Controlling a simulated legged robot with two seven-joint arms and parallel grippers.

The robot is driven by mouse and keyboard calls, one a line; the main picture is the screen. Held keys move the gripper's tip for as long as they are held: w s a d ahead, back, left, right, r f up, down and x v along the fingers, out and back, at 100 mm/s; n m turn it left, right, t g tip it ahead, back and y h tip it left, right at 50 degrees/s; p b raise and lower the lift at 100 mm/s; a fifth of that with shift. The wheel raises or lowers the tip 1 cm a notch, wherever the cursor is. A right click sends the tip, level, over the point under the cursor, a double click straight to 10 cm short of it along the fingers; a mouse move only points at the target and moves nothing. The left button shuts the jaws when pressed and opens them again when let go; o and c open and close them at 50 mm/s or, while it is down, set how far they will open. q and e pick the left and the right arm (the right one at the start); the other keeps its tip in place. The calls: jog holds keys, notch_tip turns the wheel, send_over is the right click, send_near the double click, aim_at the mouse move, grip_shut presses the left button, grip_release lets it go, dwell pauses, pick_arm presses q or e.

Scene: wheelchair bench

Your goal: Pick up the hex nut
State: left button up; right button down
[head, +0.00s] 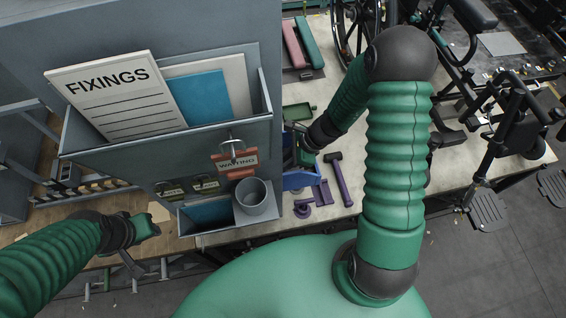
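I cannot make out a hex nut for certain in the head view. A small round purple piece (300,211) lies on the bench near its front edge, too small to identify. My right gripper (304,150) is above the bench beside the cabinet, over the back of a blue bin (298,181). The cabinet edge and arm partly hide its fingers, so its opening is unclear. My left gripper (142,244) is in front of the wooden surface left of the cabinet's lower tray. I see nothing held in it, but its finger gap is unclear.
A grey cabinet (250,85) with a "FIXINGS" sheet (115,93) stands between my grippers. A grey cup (255,198) sits at its lower tray. A purple hammer (338,178) and a green tray (299,112) lie on the bench (340,215). Wheelchair parts (512,135) fill the right.

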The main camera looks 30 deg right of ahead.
jog(key=shift+d, duration=0.1)
jog(key=shift+d+r+b, duration=0.1)
jog(key=shift+r+b, duration=0.25)
jog(key=shift+r, duration=0.1)
notch_tip(320, 180, up, 6)
jog(key=s+d+b, duration=0.2)
jog(key=d, duration=0.7)
jog(key=s+d+b, duration=0.3)
jog(key=d, duration=0.7)
jog(key=shift+b, duration=0.35)
